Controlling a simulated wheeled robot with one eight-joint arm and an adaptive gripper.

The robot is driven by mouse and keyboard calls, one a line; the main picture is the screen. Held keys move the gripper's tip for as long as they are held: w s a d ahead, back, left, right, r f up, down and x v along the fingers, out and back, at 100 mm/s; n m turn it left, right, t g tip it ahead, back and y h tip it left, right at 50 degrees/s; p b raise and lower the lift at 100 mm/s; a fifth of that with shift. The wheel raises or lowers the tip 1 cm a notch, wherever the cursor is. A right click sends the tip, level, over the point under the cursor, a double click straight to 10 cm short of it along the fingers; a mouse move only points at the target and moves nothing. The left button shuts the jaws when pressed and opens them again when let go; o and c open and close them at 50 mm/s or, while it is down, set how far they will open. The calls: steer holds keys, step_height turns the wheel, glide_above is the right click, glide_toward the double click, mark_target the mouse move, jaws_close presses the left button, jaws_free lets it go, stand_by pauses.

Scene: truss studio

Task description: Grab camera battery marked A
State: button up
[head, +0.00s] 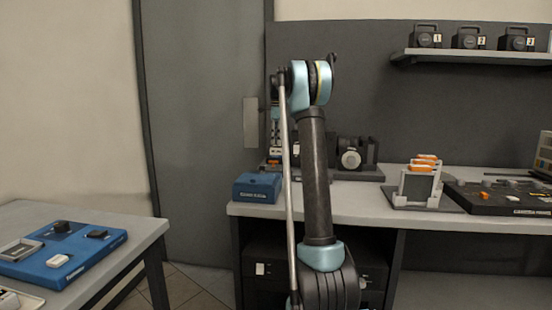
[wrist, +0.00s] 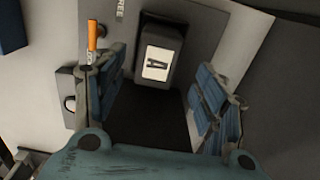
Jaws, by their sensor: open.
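The battery marked A (wrist: 158,64) is a dark block with a white label, seen in the wrist view at top centre. The letter on the label appears turned on its side. My gripper (wrist: 155,92) is open, with one blue-padded finger on each side of the view. The battery lies ahead of the fingers, roughly between their tips, and I see no contact. In the head view my arm rises in front of the workbench, and I cannot make out the battery there.
In the wrist view an orange-topped item (wrist: 95,36) stands close to the left finger. In the head view the workbench (head: 375,200) holds a blue box (head: 258,187), a white rack (head: 417,187) and a dark tray (head: 500,203). A side table (head: 140,232) carries a blue tray (head: 85,255).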

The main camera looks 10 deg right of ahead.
mark_target(277, 146)
steer(key=shift+s+a+f, duration=0.1)
steer(key=shift+f, duration=1.2)
steer(key=shift+a+f, duration=0.1)
steer(key=shift+f, duration=1.2)
jaws_close()
